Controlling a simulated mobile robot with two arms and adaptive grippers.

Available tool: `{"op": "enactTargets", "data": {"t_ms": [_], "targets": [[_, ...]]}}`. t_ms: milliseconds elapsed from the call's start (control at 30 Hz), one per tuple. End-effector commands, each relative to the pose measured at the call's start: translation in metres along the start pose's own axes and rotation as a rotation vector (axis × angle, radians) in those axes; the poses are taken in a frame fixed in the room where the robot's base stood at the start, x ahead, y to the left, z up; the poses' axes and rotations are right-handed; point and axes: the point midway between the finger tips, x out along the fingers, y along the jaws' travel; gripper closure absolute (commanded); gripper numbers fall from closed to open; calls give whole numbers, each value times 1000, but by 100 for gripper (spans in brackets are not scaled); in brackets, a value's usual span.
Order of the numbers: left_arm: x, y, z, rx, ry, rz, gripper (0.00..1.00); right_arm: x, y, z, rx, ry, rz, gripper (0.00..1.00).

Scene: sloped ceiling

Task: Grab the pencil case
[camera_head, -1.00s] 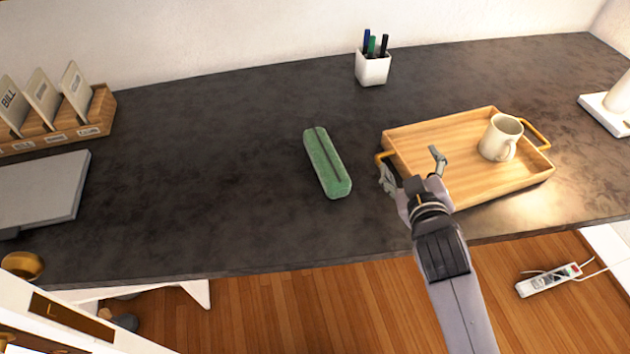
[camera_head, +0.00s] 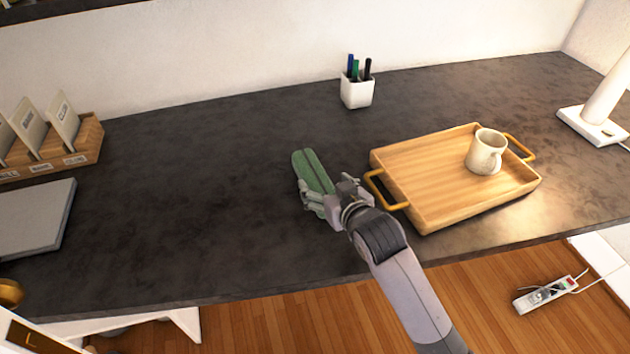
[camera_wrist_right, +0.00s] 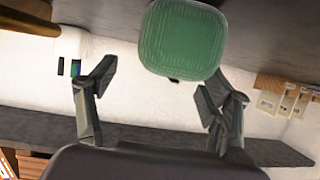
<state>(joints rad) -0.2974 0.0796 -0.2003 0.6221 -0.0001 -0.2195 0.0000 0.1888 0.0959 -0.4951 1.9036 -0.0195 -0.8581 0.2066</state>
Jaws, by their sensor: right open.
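The green pencil case (camera_head: 311,168) lies on the dark desk, left of the wooden tray. Its near end is partly hidden by my right gripper (camera_head: 325,196) in the head view. In the right wrist view the end of the pencil case (camera_wrist_right: 184,40) shows close up, beyond and above the fingertips. My right gripper (camera_wrist_right: 152,82) is open, with one finger to each side below the case; I see no grip on it. My left gripper is not in view.
The wooden tray (camera_head: 440,205) with a mug (camera_head: 486,152) stands just right of my right gripper. A white pen holder (camera_head: 357,91) stands behind. A grey laptop-like slab (camera_head: 35,215) and a file rack (camera_head: 85,150) are at the left. The desk left of the case is clear.

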Motion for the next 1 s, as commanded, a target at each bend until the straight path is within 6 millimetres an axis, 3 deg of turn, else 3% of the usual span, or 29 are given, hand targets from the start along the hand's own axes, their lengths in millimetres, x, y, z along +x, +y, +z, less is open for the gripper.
{"op": "enactTargets", "data": {"t_ms": [167,533,833,1000], "targets": [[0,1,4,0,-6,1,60,10,-1,-1,0,1,0,27],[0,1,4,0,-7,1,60,54,-6,-5,0,1,1,27],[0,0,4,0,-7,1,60,58,-6,-5,0,1,0,27],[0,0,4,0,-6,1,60,57,-6,-5,0,1,0,38]]}}
